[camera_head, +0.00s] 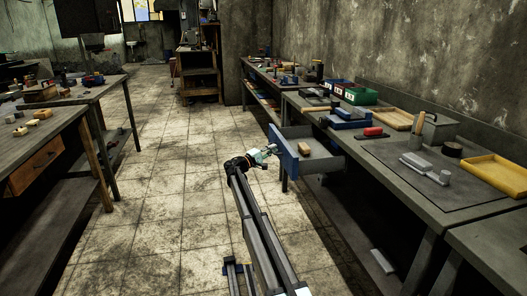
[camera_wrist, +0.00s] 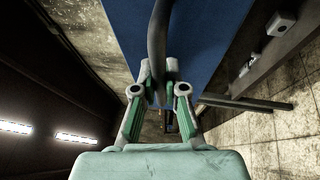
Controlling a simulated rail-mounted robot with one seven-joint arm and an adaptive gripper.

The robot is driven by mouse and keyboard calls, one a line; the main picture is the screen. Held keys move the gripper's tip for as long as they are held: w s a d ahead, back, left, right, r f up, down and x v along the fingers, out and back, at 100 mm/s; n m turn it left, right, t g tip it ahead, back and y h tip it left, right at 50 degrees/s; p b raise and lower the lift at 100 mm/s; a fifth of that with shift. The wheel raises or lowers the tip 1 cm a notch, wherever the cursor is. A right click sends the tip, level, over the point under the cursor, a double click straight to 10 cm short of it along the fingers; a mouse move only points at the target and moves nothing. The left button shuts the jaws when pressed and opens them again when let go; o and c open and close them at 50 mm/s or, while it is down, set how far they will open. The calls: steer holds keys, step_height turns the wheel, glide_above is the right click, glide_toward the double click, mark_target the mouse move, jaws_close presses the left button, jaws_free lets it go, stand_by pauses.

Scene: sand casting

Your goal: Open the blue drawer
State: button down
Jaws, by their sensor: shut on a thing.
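The blue drawer (camera_head: 286,152) is pulled out from under the right-hand workbench, and its grey inside shows with a small wooden block (camera_head: 304,148) in it. My gripper (camera_head: 270,150) is at the outer face of the blue front. In the wrist view, the blue front (camera_wrist: 205,40) fills the upper middle, and a dark curved handle (camera_wrist: 157,40) runs down between my gripper's fingers (camera_wrist: 158,78). The fingers are shut on the handle. The lower end of the handle is partly hidden by the fingers.
The right workbench (camera_head: 450,206) carries a yellow tray (camera_head: 496,174), a red-handled tool (camera_head: 373,132), a green bin (camera_head: 360,96) and other items. A left bench (camera_head: 40,134) holds small blocks. The tiled floor (camera_head: 180,180) between the benches is clear.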

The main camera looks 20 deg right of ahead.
steer(key=shift+a, duration=0.35)
steer(key=c, duration=1.2)
jaws_free()
steer(key=v, duration=1.2)
